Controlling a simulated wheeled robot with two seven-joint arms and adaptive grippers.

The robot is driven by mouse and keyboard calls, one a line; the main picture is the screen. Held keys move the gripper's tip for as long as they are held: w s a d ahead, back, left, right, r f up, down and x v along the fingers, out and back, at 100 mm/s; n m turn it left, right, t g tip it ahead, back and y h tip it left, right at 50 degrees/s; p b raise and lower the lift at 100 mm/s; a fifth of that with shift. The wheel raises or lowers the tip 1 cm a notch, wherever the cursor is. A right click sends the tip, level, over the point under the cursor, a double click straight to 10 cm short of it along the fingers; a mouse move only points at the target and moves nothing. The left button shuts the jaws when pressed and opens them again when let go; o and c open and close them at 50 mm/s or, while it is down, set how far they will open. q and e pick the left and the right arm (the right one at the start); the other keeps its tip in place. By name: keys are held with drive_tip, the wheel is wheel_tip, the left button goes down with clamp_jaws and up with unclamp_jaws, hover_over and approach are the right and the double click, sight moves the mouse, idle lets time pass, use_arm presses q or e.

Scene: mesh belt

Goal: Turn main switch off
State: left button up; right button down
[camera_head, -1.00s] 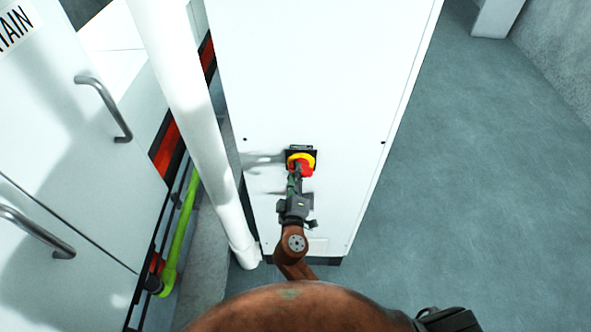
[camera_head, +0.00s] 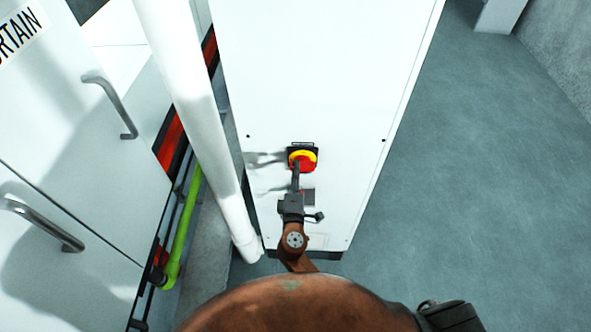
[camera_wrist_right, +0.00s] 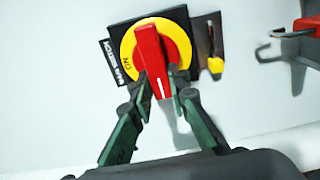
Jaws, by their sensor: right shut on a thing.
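The main switch is a red rotary handle (camera_wrist_right: 151,62) on a yellow disc (camera_wrist_right: 182,42) with a black square plate, mounted on the white cabinet front. It also shows in the head view (camera_head: 302,159). In the wrist view the handle stands nearly upright, tilted slightly, with the marking "ON" at the disc's left. My right gripper (camera_wrist_right: 160,88) is shut on the lower end of the red handle, one finger on each side. In the head view my right gripper (camera_head: 297,175) reaches the switch from below. My left gripper is not in view.
The white cabinet (camera_head: 320,70) fills the middle. A white pipe (camera_head: 190,100) stands left of it, with a green hose (camera_head: 183,230) beyond. White doors with metal handles (camera_head: 112,105) are at the left. Grey floor (camera_head: 470,170) is clear at the right.

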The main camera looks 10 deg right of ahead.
drive_tip(key=shift+f, duration=0.1)
drive_tip(key=c, duration=1.8)
unclamp_jaws()
drive_tip(key=shift+c, duration=0.2)
drive_tip(key=v, duration=1.2)
